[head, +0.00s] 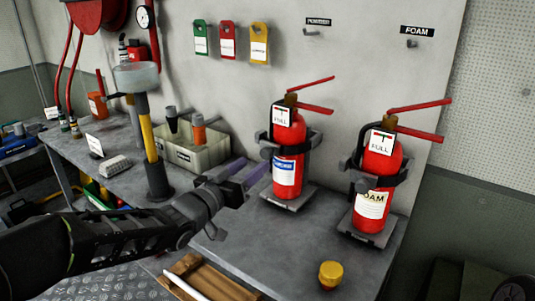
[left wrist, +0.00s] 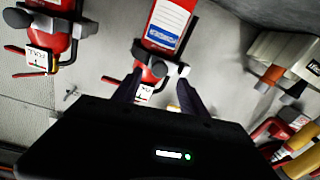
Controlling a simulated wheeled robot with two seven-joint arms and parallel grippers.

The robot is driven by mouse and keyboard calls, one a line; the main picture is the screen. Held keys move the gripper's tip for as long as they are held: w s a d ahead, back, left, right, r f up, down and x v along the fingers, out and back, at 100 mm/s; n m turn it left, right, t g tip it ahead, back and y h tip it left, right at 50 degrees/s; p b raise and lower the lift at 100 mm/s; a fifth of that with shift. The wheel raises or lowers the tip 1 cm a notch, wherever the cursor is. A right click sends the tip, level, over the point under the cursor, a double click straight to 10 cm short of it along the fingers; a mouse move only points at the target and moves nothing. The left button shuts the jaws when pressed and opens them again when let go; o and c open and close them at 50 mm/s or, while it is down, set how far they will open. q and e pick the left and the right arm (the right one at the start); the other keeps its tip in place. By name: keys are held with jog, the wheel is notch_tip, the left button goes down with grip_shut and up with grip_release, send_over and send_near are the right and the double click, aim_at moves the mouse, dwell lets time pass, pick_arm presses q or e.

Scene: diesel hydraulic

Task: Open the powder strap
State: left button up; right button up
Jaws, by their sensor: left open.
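The powder extinguisher (head: 287,172) is red with a blue-and-white label and stands upright in a bracket under the powder sign. Its dark strap (head: 290,149) runs around the body and looks closed. In the left wrist view, the powder extinguisher (left wrist: 170,22) hangs at top centre, with the grey strap (left wrist: 155,52) across it. My left gripper (head: 252,174) is open and empty, to the left of the extinguisher. In the left wrist view, its dark fingers (left wrist: 158,92) point toward the strap; contact cannot be told. My right gripper is not in view.
The foam extinguisher (head: 373,195) stands strapped at the right. A yellow-capped item (head: 331,275) sits near the bench front. A grey bin (head: 190,155) and a yellow-and-black post tool (head: 148,135) stand to the left. The bench before the extinguishers is mostly clear.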

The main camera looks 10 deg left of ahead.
aim_at(264, 156)
pick_arm(q)
jog(key=x, duration=0.7)
jog(key=shift+w, duration=0.25)
jog(key=shift+d, duration=0.1)
jog(key=shift+c, duration=0.2)
grip_shut()
dwell(0.9)
